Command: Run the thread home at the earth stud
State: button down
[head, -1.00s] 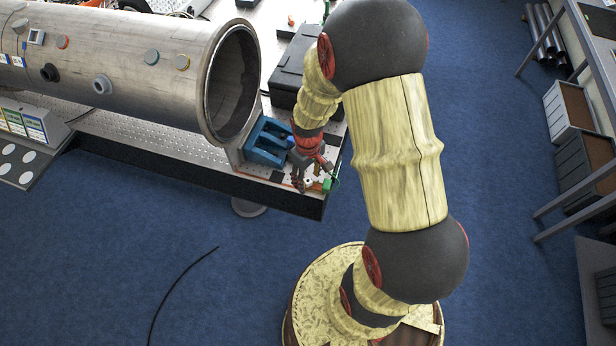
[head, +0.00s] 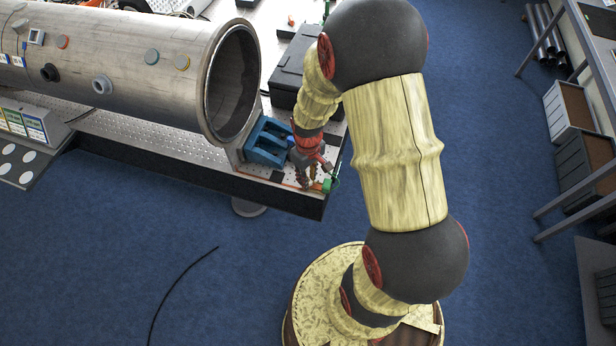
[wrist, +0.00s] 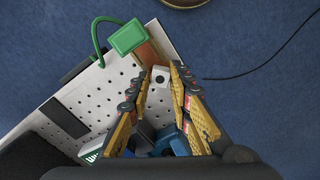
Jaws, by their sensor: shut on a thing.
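My gripper (wrist: 162,72) points at a corner of the perforated bench plate (wrist: 88,95); its two gold-and-black fingers stand on either side of a small pale block with a dark hole (wrist: 160,76). It is shut on this block, though the exact contact is hard to see. A copper-brown strip (wrist: 149,52) lies just beyond the fingertips, beside a green block with a green cable loop (wrist: 127,37). In the head view my gripper (head: 307,182) is low over the bench corner, left of the green block (head: 331,185). I cannot make out the earth stud or its thread.
A blue support (head: 268,142) stands close behind my gripper, under the open end of a large steel pipe (head: 150,62). A black case (head: 294,68) lies behind. The bench edge (head: 255,191) is close, with open blue floor beyond it.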

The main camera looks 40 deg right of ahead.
jog(key=m, duration=0.4)
jog(key=shift+m, duration=0.5)
jog(key=shift+w, duration=0.1)
jog(key=m, duration=0.3)
jog(key=shift+m, duration=1.1)
jog(key=shift+r, duration=0.1)
jog(key=m, duration=0.2)
jog(key=shift+m, duration=0.3)
jog(key=shift+w+m+p, duration=0.1)
jog(key=shift+m+p, duration=0.2)
jog(key=shift+m, duration=0.9)
